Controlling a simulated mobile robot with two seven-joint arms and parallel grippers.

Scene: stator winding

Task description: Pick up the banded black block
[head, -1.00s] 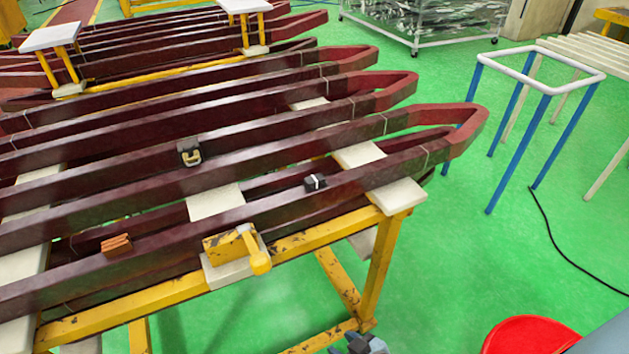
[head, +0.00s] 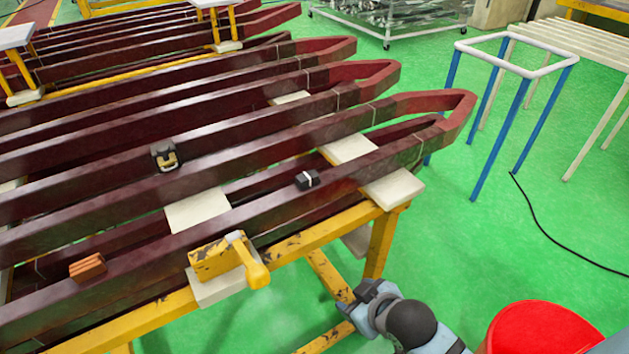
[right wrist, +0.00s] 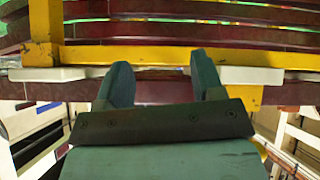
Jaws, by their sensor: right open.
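The banded black block (head: 307,179) is a small dark block with a white band. The block cannot be made out in that view. My left gripper is not in view.
Dark red coil bars (head: 250,138) lie on a yellow stand (head: 318,228) with white pads (head: 395,190). A red round container (head: 540,330) stands lower right.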

